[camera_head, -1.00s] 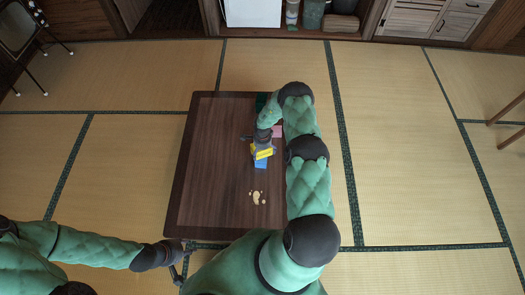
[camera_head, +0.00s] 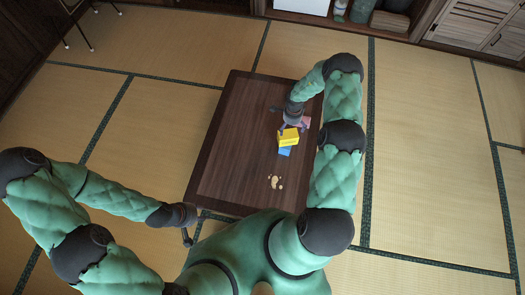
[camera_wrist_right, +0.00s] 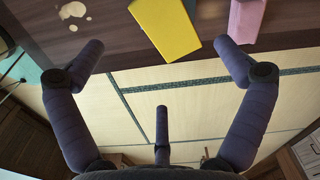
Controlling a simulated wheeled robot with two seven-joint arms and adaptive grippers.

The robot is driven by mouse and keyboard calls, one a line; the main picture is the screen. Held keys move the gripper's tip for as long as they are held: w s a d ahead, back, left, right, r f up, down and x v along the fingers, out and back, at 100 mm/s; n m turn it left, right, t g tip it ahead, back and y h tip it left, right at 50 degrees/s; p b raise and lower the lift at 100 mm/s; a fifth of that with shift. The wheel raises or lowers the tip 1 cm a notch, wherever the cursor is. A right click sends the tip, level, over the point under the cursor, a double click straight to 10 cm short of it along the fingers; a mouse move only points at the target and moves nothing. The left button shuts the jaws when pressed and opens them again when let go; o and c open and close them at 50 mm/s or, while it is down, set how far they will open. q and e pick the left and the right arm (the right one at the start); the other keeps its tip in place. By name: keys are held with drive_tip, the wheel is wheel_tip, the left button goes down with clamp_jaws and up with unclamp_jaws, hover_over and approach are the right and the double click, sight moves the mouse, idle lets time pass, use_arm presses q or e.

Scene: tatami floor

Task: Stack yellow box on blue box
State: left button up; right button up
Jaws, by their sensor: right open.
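The yellow box (camera_head: 288,137) appears to rest on the blue box (camera_head: 284,152), which shows at its near side in the head view. In the right wrist view the yellow box (camera_wrist_right: 166,28) is at the top middle, and the blue box is not visible. My right gripper (camera_head: 291,124) is just beyond the yellow box.
A pink box (camera_head: 305,121) stands just beyond and right of the yellow box. Several small pale pieces (camera_head: 275,182) lie nearer on the dark wooden table (camera_head: 235,140). The table's left half is mostly clear. Cabinets (camera_head: 480,30) line the back wall.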

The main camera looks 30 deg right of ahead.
drive_tip(key=s+a+r+n+y, duration=0.1)
drive_tip(key=s+a+r+n, duration=0.1)
drive_tip(key=s+a+n, duration=0.4)
drive_tip(key=s+a+r+n+y, duration=0.1)
drive_tip(key=s+a+r+n, duration=0.2)
drive_tip(key=a, duration=1.2)
drive_tip(key=s+a+r+n+y, duration=0.2)
drive_tip(key=s+a+n, duration=0.8)
drive_tip(key=s+a, duration=0.1)
drive_tip(key=shift+s+r, duration=0.3)
drive_tip(key=shift+s, duration=0.1)
